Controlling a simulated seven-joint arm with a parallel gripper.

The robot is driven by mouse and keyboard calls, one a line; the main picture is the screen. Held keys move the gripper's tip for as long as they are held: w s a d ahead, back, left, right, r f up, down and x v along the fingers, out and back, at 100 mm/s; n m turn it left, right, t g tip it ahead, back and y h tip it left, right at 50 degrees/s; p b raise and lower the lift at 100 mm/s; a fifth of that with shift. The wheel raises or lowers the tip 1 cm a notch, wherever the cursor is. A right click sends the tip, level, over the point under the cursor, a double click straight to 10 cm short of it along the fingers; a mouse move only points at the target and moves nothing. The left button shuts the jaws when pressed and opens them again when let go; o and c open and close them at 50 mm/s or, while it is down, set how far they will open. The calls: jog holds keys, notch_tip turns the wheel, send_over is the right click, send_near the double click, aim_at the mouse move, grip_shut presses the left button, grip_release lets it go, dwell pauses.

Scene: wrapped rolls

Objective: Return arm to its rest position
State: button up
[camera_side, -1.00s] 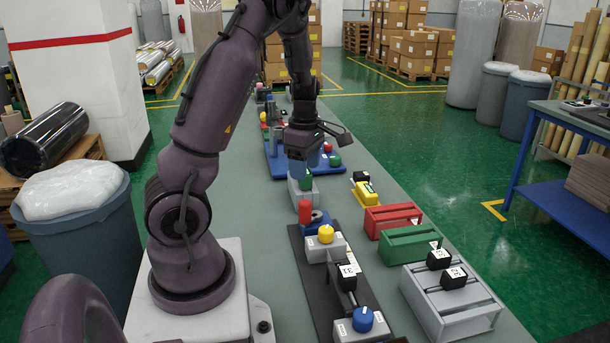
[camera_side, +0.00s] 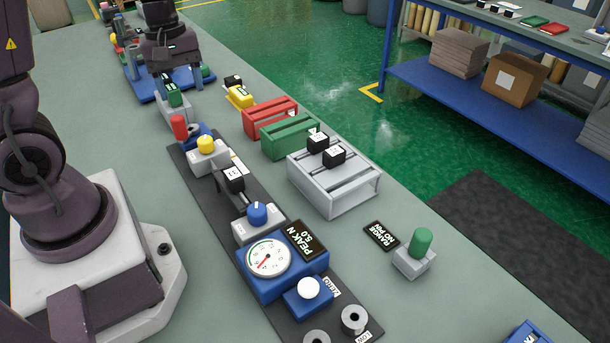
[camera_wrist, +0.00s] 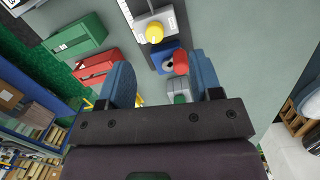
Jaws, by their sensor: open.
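My gripper (camera_wrist: 160,88) shows in the wrist view with its two blue fingers wide apart and nothing between them that it holds. In the side view my gripper (camera_side: 166,74) is at the upper left, above the far part of the grey bench, near the blue base plate (camera_side: 143,97). Beneath and beyond the fingers in the wrist view are a red cylinder (camera_wrist: 181,62) and a yellow knob (camera_wrist: 155,32). The fingertips are partly hidden in the side view.
A dark strip on the bench carries the red cylinder (camera_side: 179,127), yellow knob (camera_side: 206,144), blue knob (camera_side: 257,212) and a dial gauge (camera_side: 268,258). Red (camera_side: 270,117), green (camera_side: 290,136) and grey (camera_side: 335,190) holders stand to its right. A green-topped block (camera_side: 420,243) stands nearer.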

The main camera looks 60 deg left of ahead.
jog(key=s+d+r+m+t, duration=0.2)
jog(key=d+r+m, duration=0.4)
jog(key=d+m, duration=0.2)
jog(key=s+d+r+m+t+y, duration=0.1)
jog(key=s+d+r+m+t, duration=0.1)
jog(key=d+r+m, duration=0.5)
jog(key=d+m+t, duration=0.1)
jog(key=d, duration=0.2)
jog(key=shift+r, duration=0.15)
jog(key=shift+s, duration=0.1)
dwell(0.7)
